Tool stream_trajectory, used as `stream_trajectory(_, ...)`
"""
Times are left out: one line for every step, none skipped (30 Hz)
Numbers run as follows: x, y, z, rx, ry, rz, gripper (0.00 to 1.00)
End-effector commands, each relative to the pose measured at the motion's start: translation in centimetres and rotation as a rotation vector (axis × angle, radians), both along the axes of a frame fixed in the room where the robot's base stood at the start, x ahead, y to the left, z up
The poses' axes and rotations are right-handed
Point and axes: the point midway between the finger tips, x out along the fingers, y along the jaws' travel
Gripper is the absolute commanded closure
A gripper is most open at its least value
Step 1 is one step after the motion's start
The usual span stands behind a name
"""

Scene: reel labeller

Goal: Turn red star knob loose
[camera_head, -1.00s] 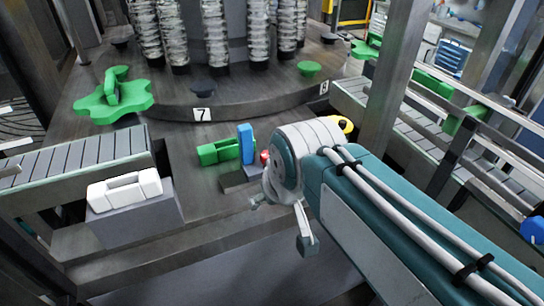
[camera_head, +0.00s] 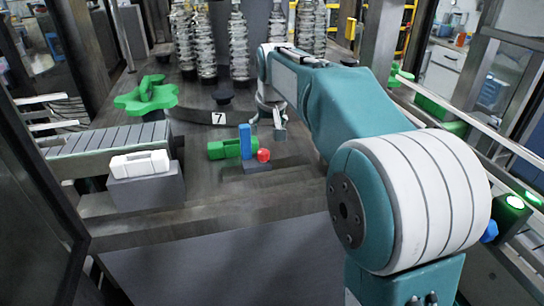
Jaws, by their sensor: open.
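The small red knob (camera_head: 263,155) sits on a dark base (camera_head: 257,167), just right of an upright blue block (camera_head: 245,141). It is too small for me to make out a star shape. My gripper (camera_head: 267,127) is open and empty. In the picture it is above and slightly right of the red knob, apart from it, with its fingers hanging down. The arm reaches in from the right. The knob is in plain view.
A green part (camera_head: 223,149) lies left of the blue block. A white handled piece (camera_head: 140,163) is on a grey box (camera_head: 147,189). A green star wheel (camera_head: 146,96) and glass bottles (camera_head: 239,45) stand behind. Bare deck lies in front of the knob.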

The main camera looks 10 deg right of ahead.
Motion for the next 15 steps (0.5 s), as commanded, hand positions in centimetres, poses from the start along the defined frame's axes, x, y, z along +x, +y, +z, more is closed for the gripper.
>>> stream_trajectory(0.2,0.0,-0.1,0.000,0.001,0.000,0.18)
stream_trajectory(0.3,0.1,-0.3,0.000,0.001,0.000,0.18)
stream_trajectory(0.4,0.1,-0.6,-0.001,0.002,0.000,0.18)
stream_trajectory(0.5,0.1,-0.9,-0.001,0.003,0.000,0.18)
stream_trajectory(0.7,0.2,-1.3,-0.001,0.004,0.001,0.18)
stream_trajectory(0.9,0.2,-1.9,-0.001,0.004,0.001,0.18)
stream_trajectory(1.0,0.1,-2.3,-0.001,0.005,0.001,0.18)
stream_trajectory(1.2,0.1,-2.8,0.000,0.004,0.000,0.18)
stream_trajectory(1.5,0.0,-3.5,0.000,0.004,0.000,0.18)
stream_trajectory(1.8,0.0,-4.1,0.000,0.005,0.000,0.18)
stream_trajectory(2.0,0.0,-4.6,0.000,0.004,0.000,0.18)
stream_trajectory(2.2,0.0,-5.3,0.000,0.005,0.000,0.18)
stream_trajectory(2.5,0.0,-5.8,0.000,0.004,0.000,0.18)
stream_trajectory(2.7,0.0,-6.3,0.000,0.004,0.000,0.18)
stream_trajectory(2.9,-0.1,-6.9,0.001,0.003,0.000,0.18)
